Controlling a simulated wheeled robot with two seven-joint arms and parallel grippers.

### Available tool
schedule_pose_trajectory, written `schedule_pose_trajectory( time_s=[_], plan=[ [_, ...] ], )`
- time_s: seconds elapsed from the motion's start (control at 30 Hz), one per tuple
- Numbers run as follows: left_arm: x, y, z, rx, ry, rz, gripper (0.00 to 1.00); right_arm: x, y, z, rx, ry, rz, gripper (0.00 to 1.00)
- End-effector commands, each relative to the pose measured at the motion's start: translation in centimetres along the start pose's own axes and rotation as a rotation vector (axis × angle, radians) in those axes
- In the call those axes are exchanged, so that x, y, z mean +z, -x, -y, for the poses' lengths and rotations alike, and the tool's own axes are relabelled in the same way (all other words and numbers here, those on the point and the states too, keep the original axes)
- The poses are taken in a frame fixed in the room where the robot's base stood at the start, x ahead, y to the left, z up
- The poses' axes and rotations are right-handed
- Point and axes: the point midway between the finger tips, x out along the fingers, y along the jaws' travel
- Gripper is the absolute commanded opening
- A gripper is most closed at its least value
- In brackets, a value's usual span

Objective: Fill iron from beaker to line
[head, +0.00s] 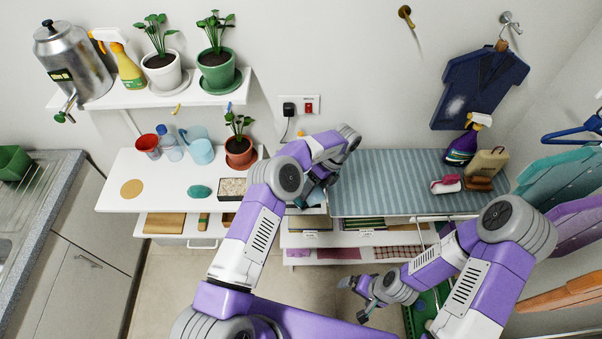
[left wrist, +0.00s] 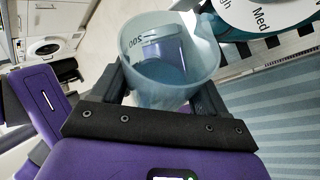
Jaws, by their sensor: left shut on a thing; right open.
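Beside the beaker's rim is a teal body, apparently the iron (left wrist: 243,32), with a white dial (left wrist: 268,12) lettered "Med". Whether rim and iron touch is unclear. In the head view, my left gripper (head: 312,190) is at the ironing surface's left end; the arm largely hides the beaker and iron. My right gripper (head: 357,298) is open and empty, low over the floor.
The striped ironing surface (head: 385,170) has a spray bottle (head: 461,148), a beige container (head: 486,163) and a pink-and-white item (head: 446,184) at its right end. The white counter (head: 118,178) at left holds a blue jug (head: 198,146), red cup (head: 148,146) and potted plant (head: 239,150).

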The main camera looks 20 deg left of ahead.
Motion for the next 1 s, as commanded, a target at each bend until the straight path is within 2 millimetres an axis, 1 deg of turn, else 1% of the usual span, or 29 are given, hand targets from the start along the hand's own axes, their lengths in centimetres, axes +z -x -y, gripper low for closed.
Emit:
schedule_pose_trajectory(
  time_s=[1.0],
  plan=[
    [0.10, -0.07, 0.07, 0.008, -0.022, -0.032, 0.39, -0.01, -0.21, -0.08, 0.000, 0.000, 0.000, 1.00]
  ],
)
